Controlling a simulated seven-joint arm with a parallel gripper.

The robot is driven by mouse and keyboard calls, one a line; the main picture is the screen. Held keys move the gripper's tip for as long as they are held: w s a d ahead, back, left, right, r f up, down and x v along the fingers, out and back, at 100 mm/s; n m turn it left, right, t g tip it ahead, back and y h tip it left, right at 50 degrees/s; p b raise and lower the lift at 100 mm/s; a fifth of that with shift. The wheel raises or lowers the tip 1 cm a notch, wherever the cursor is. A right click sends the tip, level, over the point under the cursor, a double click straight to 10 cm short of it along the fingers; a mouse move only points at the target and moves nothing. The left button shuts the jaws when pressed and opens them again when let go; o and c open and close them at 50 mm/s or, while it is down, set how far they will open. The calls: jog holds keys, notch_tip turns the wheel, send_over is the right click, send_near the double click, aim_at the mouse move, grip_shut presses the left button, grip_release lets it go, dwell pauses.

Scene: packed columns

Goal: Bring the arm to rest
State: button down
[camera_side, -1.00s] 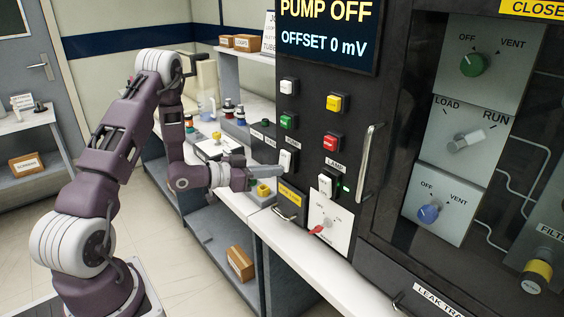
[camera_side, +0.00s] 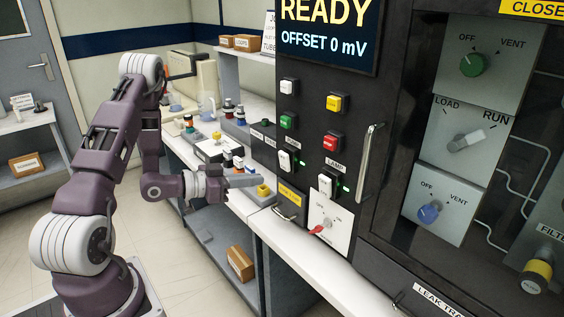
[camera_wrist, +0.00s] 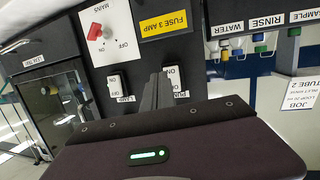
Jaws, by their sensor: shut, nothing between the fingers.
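My gripper (camera_side: 268,182) is shut and empty, held out level toward the dark instrument panel with a gap before it. In the wrist view its fingers (camera_wrist: 161,76) point at the panel between two white rocker switches. The pump switch (camera_side: 285,161) has a green light lit beside it; it also shows in the wrist view (camera_wrist: 175,80). The lamp switch (camera_side: 326,185) also has a green light lit, and shows in the wrist view (camera_wrist: 116,85). The display (camera_side: 325,30) reads READY and OFFSET 0 mV. My arm is bent, reaching from the left.
A white bench (camera_side: 282,249) runs along the panel's foot, with bottles (camera_side: 239,115) and a yellow-topped item (camera_side: 263,191) near my gripper. A metal handle (camera_side: 370,150) juts out at the right. The red mains knob (camera_side: 318,229) is low on the panel. Floor at left is open.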

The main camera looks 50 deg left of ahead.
jog(key=shift+s, duration=0.15)
jog(key=s+d+r+g+y, duration=0.1)
jog(key=d+r+g+y, duration=0.15)
jog(key=r, duration=0.45)
jog(key=s+d+r+g+y, duration=0.1)
jog(key=d+r+g+y, duration=0.1)
jog(key=r+g+y, duration=0.3)
jog(key=s+d+r+n+g+h, duration=0.1)
jog(key=s+d+r+h, duration=0.1)
jog(key=s+d, duration=0.4)
jog(key=s+d+r+n+g+h, duration=0.1)
jog(key=s+d, duration=0.6)
jog(key=s, duration=0.8)
jog(key=shift+s+r+h, duration=0.25)
jog(key=shift+r+h, duration=0.4)
